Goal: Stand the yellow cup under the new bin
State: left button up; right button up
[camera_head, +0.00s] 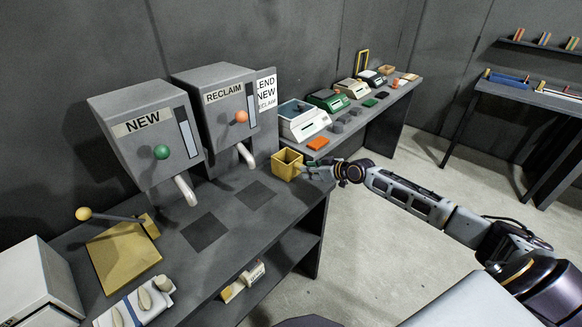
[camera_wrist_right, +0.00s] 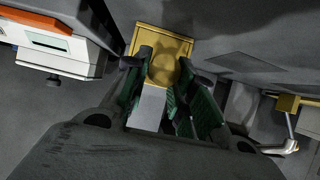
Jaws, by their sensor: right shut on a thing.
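The yellow cup (camera_head: 287,165) is a square, open-topped box near the right end of the grey bench, in the head view. My right gripper (camera_head: 308,172) reaches in from the right and is shut on the cup's near side. The cup also shows between the fingers in the right wrist view (camera_wrist_right: 163,50). The new bin (camera_head: 148,135) is a grey box labelled NEW with a green knob and a pale spout (camera_head: 186,190). A dark square pad (camera_head: 205,232) lies on the bench near that spout. My left gripper is not in view.
The reclaim bin (camera_head: 222,105), with an orange knob and spout, stands between the new bin and the cup. A second dark pad (camera_head: 255,194) lies before it. A brass plate with a lever (camera_head: 122,255) is at the left. Scales (camera_head: 303,120) stand on the bench behind.

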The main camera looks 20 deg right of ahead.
jog(key=shift+r+p, duration=1.5)
jog(key=shift+r, duration=0.55)
grip_shut()
jog(key=shift+f, duration=0.1)
